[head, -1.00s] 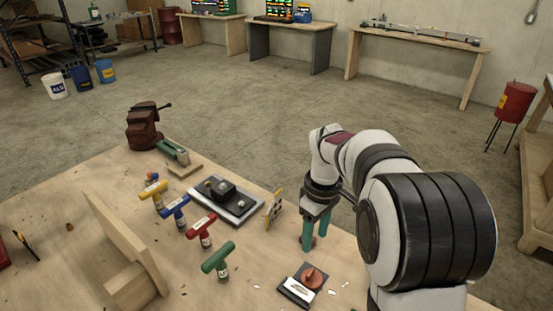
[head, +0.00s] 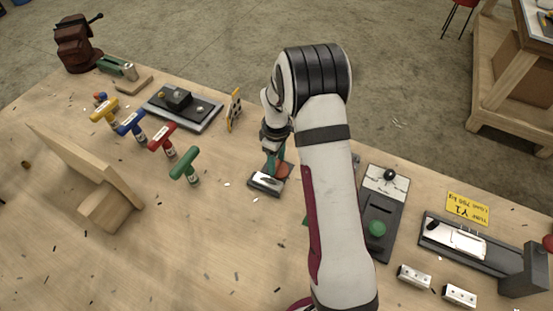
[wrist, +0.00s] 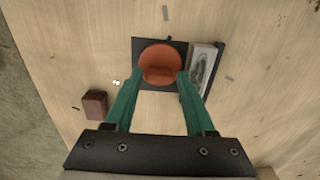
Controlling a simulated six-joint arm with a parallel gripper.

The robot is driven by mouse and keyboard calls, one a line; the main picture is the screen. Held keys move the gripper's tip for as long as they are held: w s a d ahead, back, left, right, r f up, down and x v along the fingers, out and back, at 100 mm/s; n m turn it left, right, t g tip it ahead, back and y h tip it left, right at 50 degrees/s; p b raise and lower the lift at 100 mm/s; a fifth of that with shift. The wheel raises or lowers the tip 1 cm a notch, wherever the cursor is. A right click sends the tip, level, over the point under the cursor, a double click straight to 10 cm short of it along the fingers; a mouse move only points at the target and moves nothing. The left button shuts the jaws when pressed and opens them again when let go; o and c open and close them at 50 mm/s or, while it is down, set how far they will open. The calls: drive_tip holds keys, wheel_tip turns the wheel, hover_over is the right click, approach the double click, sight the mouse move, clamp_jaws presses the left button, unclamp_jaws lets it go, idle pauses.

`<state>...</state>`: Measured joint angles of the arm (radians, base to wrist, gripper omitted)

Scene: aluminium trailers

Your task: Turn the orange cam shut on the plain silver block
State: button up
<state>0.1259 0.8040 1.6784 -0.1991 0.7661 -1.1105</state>
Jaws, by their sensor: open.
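The orange cam (wrist: 160,58) is a round disc with a raised grip, on a dark base plate (wrist: 141,44). A silver block (wrist: 202,66) with a dark mark on its face sits on the same base, just right of the cam in the wrist view. In the head view the silver block (head: 265,182) shows in front of my gripper and the cam (head: 282,171) is partly hidden. My gripper (wrist: 159,77) is open, its green fingers at either side of the cam's near part. I cannot tell whether they touch it. It also shows in the head view (head: 274,166).
Coloured T-handles, including a green one (head: 185,168), stand to the left. A dark red block (wrist: 95,104) lies near the left finger. On the right are a green-knobbed fixture (head: 378,210) and two small silver blocks (head: 414,276).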

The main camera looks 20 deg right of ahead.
clamp_jaws()
idle(0.4)
drive_tip(key=m, duration=0.8)
drive_tip(key=shift+m, duration=0.3)
drive_tip(key=m, duration=0.3)
drive_tip(key=shift+m, duration=2.1)
